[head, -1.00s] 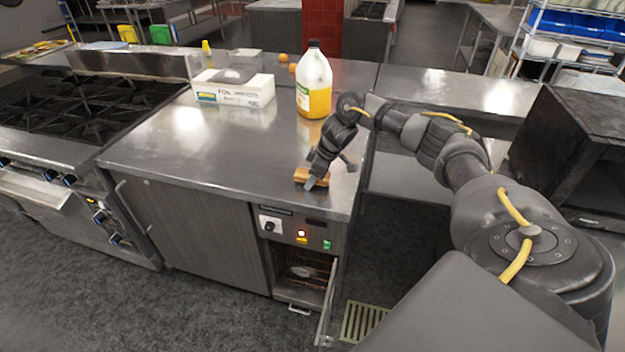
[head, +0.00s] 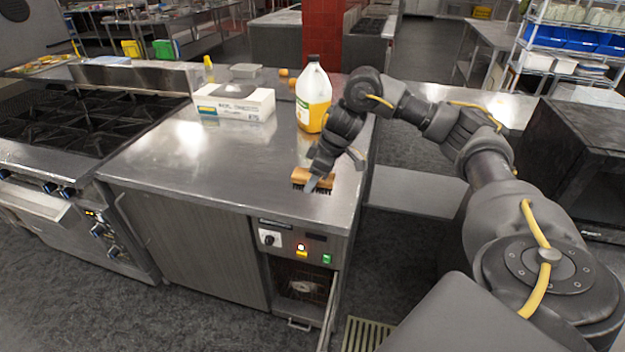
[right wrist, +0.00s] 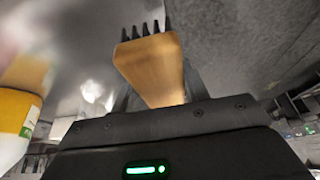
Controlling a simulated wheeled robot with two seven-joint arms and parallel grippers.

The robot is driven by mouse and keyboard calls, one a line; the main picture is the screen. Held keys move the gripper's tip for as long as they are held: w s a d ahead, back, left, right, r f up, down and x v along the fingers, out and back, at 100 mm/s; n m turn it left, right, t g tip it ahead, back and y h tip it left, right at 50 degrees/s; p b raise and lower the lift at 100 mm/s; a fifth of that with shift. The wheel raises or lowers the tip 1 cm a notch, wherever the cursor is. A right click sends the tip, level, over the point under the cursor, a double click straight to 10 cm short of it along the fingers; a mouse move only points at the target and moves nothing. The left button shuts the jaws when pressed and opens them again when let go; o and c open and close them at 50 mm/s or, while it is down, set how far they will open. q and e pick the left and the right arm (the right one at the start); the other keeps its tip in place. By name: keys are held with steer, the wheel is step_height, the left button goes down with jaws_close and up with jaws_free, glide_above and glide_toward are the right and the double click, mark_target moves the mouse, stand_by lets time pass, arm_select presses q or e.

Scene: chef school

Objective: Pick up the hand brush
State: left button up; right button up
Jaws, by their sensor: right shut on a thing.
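The hand brush (head: 300,176) has a light wooden back and dark bristles. It is at the front right part of the steel counter in the head view, its bristles pointing down. My right gripper (head: 318,180) is shut on the brush, and the fingers partly cover it. In the right wrist view the brush (right wrist: 153,68) reaches out from between the fingers, bristles at its far end. Whether the bristles still touch the counter is hard to tell. My left gripper is not in view.
A bottle of yellow liquid (head: 313,98) stands behind my right gripper on the steel counter (head: 190,165). A white box (head: 234,102) is left of the bottle. A black stove (head: 85,120) adjoins on the left. A cabinet door (head: 331,305) hangs open below. The counter's left middle is clear.

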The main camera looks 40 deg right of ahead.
steer(key=s+a+r, duration=0.3)
steer(key=s+a, duration=0.1)
steer(key=s, duration=0.1)
steer(key=shift+s, duration=0.25)
